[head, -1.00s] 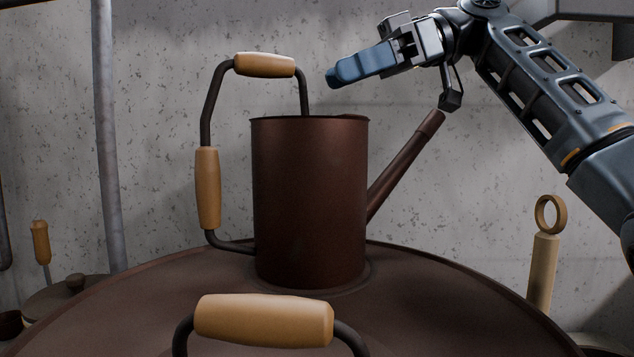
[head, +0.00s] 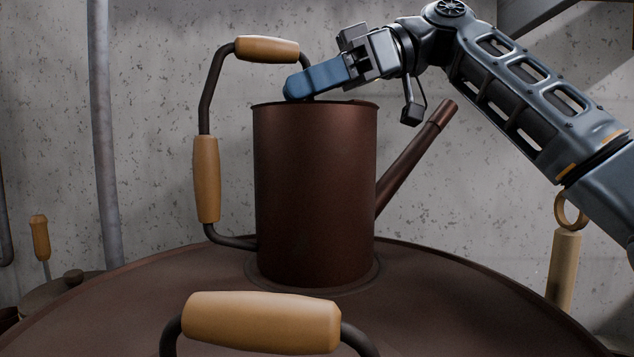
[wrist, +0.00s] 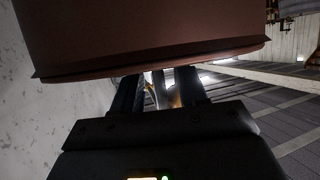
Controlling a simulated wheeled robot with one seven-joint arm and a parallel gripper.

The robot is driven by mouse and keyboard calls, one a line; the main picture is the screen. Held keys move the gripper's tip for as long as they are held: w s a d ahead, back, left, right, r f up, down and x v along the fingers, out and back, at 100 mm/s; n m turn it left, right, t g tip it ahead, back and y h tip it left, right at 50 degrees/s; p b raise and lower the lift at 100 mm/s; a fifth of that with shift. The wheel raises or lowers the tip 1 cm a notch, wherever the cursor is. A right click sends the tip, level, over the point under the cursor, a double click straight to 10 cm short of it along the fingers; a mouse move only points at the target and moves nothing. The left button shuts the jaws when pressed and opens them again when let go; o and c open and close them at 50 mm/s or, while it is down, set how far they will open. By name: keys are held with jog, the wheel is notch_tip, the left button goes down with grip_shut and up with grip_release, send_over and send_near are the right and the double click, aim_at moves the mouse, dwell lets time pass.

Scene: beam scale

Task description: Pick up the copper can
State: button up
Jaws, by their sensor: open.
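The copper can (head: 315,195) is a dark red-brown watering can with a spout (head: 415,155) to the right. It stands upright on a round brown surface. Its dark bent handle has a top wooden grip (head: 267,49) and a side wooden grip (head: 206,180). My gripper (head: 293,90) reaches in from the right over the can's rim, its blue fingers just below the top grip. In the wrist view, my gripper (wrist: 160,88) shows two spaced fingers, partly hidden by the can's brown body (wrist: 150,35). A tan patch shows between them; I cannot tell whether it is the grip.
The round brown surface (head: 440,290) has its own wooden-gripped handle (head: 262,322) in front of the can. A wooden handle with a ring top (head: 565,265) stands at right. A grey pipe (head: 105,130) and concrete wall lie behind. A lidded pot (head: 60,292) is at lower left.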

grip_shut()
dwell(0.3)
dwell(1.1)
jog(key=shift+r, duration=0.15)
